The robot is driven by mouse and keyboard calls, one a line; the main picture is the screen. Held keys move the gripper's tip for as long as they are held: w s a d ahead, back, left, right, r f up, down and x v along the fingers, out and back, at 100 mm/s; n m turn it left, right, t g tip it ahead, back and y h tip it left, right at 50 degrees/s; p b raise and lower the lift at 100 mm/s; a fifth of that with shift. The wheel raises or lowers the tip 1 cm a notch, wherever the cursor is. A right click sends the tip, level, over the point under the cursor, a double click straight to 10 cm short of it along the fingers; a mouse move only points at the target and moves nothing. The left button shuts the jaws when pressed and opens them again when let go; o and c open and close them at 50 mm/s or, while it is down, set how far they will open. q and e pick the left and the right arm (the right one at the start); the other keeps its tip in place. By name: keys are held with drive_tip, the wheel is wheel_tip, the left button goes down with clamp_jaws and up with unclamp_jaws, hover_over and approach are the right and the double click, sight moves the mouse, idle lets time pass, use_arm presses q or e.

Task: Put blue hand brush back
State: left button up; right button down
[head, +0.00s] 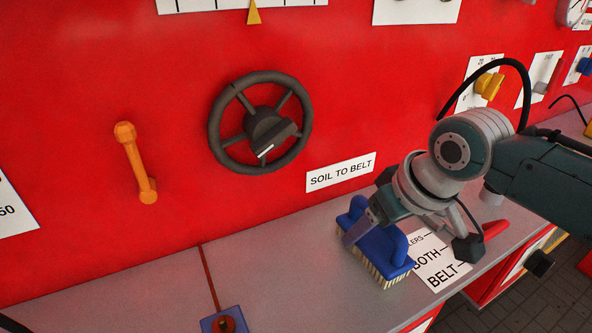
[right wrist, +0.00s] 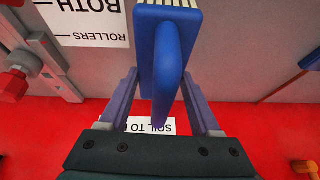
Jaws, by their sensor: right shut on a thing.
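The blue hand brush (head: 383,246) is at the grey ledge below the red panel, bristles down, in the middle right of the head view. Its blue handle also fills the middle of the right wrist view (right wrist: 166,62). My right gripper (head: 362,228) reaches in from the right and is shut on the brush. In the right wrist view its two fingers (right wrist: 160,100) stand on either side of the handle. I cannot tell whether the bristles touch the ledge. My left gripper is not in view.
The grey ledge (head: 290,265) is bare left of the brush, up to a blue square base (head: 224,320) with a thin red rod. A ROLLERS/BOTH/BELT label (head: 440,262) and a red lever (head: 494,230) lie right. A dark handwheel (head: 222,145) and an orange handle (head: 134,162) project from the panel.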

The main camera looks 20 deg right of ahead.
drive_tip(key=shift+f, duration=0.1)
drive_tip(key=shift+c, duration=0.5)
unclamp_jaws()
